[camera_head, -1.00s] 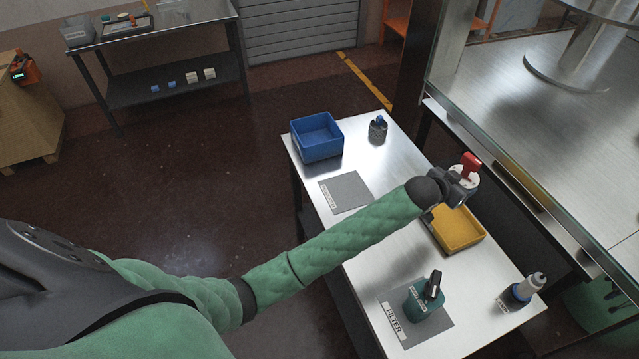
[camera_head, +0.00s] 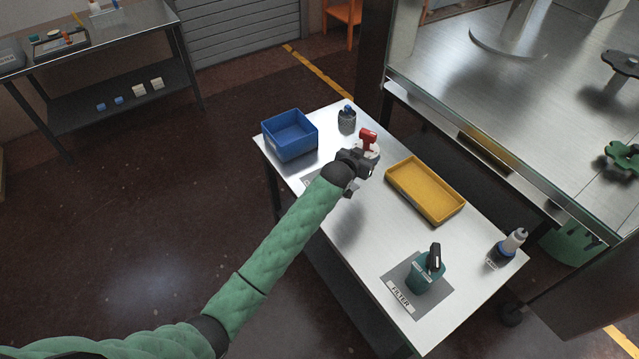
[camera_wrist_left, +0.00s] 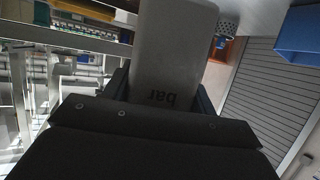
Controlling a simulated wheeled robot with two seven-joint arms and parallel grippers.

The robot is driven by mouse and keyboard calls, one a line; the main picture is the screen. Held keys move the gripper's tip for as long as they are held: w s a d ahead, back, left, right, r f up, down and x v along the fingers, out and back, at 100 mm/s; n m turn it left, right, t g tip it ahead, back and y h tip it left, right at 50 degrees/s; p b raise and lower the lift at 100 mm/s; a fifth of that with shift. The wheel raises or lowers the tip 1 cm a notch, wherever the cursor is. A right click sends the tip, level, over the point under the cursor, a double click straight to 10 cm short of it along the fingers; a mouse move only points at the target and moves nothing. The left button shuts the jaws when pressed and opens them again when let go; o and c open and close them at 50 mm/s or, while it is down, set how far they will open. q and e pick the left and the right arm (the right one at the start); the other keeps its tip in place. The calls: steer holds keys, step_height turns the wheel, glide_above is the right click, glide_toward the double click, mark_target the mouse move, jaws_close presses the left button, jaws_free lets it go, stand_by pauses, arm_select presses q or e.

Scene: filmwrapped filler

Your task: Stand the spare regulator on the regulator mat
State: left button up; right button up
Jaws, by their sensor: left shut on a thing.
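My left gripper (camera_head: 362,164) is shut on the spare regulator (camera_head: 368,138), which has a red top and a pale body. The regulator is held above the table, left of the yellow tray. In the left wrist view its grey body (camera_wrist_left: 175,55), marked "bar", stands between the fingers. I cannot tell the regulator's exact height over the table. My right gripper is not in view.
A blue bin (camera_head: 290,153) and a dark knurled part with a blue top (camera_head: 347,121) stand at the far end. The yellow tray (camera_head: 407,200) is empty.

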arm_select(q)
steer(key=shift+w+d+r, duration=0.1)
steer(key=shift+d, duration=0.15)
steer(key=shift+a, duration=0.1)
steer(key=w+a+f+b, duration=0.1)
steer(key=a+f+b, duration=0.2)
steer(key=w+a+f+b, duration=0.1)
steer(key=a+f+b, duration=0.2)
steer(key=a+f, duration=0.1)
steer(key=w+a+f+b, duration=0.1)
steer(key=a+f+b, duration=0.1)
steer(key=a+f, duration=0.1)
steer(key=shift+w+a+f+b, duration=0.35)
steer(key=shift+a+b, duration=0.05)
steer(key=shift+a, duration=0.1)
steer(key=shift+f, duration=0.1)
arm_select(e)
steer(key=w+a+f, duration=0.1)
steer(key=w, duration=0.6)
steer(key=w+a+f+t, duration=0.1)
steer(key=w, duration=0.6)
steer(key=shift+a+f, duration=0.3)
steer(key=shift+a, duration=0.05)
arm_select(q)
steer(key=shift+f, duration=0.1)
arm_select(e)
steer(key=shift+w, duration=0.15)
